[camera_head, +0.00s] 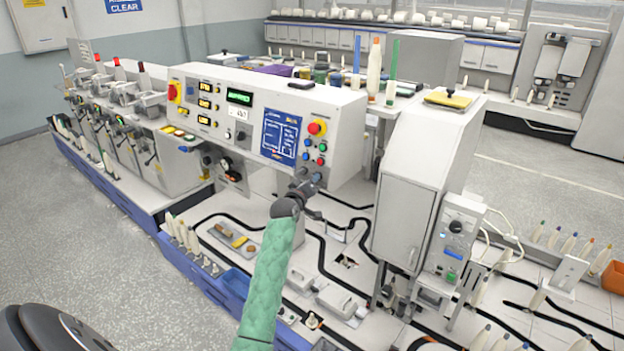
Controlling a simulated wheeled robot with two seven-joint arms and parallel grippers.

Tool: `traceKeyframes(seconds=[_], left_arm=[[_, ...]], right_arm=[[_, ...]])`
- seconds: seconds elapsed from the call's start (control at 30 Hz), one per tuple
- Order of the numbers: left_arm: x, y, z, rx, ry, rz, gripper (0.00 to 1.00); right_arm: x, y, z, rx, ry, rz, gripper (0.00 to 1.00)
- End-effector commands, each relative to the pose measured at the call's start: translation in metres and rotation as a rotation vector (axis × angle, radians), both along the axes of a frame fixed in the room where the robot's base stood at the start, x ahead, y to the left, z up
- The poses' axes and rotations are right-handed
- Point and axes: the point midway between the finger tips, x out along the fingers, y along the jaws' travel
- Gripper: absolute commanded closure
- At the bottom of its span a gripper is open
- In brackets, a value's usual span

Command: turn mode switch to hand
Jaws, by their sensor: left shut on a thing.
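The light grey control panel (345,135) stands in the middle, with displays, a blue label plate and buttons on its front. My left gripper (305,183), on the green-sleeved arm, reaches up to the panel's lower right corner. It is shut on a small dark knob there, which I take to be the mode switch (317,177). The fingers cover part of it, and its pointer and markings are too small to read. My right gripper is not in view.
A red emergency button (317,128) on a yellow plate, with small coloured buttons below, sits just above my gripper. A tall grey cabinet (405,220) stands close on the right. Below is a white deck with black tracks and a blue bin (236,292).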

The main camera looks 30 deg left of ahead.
Motion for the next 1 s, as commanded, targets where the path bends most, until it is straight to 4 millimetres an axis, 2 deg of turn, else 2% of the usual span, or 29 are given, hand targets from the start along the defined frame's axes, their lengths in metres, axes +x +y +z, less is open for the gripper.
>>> traceKeyframes(seconds=[0.37,0.4,0.5,0.83,0.97,1.0], left_arm=[[0.0,0.001,0.0,-0.004,0.0,0.002,1.0],[0.0,0.001,0.001,-0.004,0.0,0.002,0.86],[0.0,0.001,0.001,-0.004,0.0,0.002,0.67],[-0.002,0.0,0.0,-0.004,-0.001,0.001,0.66],[-0.011,-0.002,-0.003,-0.004,0.0,0.001,0.66],[-0.016,-0.002,-0.003,-0.004,-0.001,0.001,0.66]], right_arm=[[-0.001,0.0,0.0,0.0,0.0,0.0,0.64],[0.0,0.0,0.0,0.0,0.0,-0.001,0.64],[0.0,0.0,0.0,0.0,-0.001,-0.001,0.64],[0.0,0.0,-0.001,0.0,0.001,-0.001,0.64],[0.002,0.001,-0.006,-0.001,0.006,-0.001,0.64],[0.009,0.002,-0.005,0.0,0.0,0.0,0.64]])
